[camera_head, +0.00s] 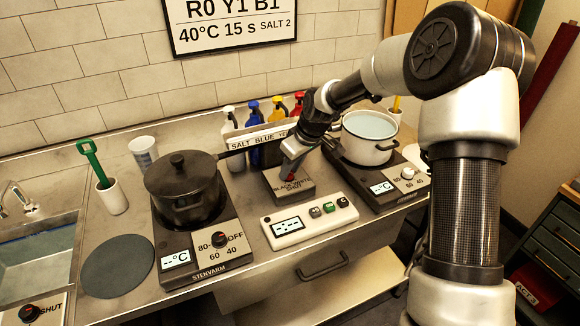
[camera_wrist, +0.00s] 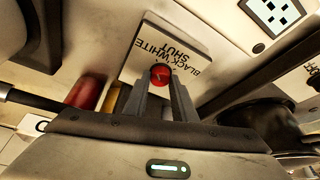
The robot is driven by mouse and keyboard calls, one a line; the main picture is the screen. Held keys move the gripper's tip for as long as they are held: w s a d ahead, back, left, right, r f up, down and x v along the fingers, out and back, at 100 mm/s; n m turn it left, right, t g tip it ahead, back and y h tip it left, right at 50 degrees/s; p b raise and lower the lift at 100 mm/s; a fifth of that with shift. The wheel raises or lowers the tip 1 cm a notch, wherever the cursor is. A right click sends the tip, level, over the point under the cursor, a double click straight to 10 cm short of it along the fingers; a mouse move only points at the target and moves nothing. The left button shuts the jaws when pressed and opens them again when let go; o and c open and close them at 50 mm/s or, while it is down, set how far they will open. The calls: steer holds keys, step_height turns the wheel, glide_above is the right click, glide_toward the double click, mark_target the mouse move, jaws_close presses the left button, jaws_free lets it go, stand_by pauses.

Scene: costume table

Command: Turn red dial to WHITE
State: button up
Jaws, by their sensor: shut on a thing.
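The red dial (camera_wrist: 161,75) sits on a small grey box with a label plate (camera_wrist: 150,42) reading BLACK, WHITE and SHUT. In the wrist view my gripper (camera_wrist: 164,88) has its two fingers at either side of the dial, shut on it. Which word the dial's mark points to is too small to tell. In the head view my gripper (camera_head: 292,150) reaches down onto the box (camera_head: 290,187) between the two hotplates, and only a bit of red shows beneath it.
A black lidded pot (camera_head: 182,190) stands on the left hotplate, its handle reaching toward my gripper. A white pot of liquid (camera_head: 368,136) stands at the right. A timer panel (camera_head: 308,221) lies in front of the box. Several coloured bottles (camera_head: 253,112) stand behind a labelled rack.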

stand_by(0.4)
steer(key=o, duration=1)
steer(key=shift+r, duration=0.1)
steer(key=v, duration=1.7)
steer(key=shift+r+p, duration=0.1)
steer(key=shift+p, duration=0.3)
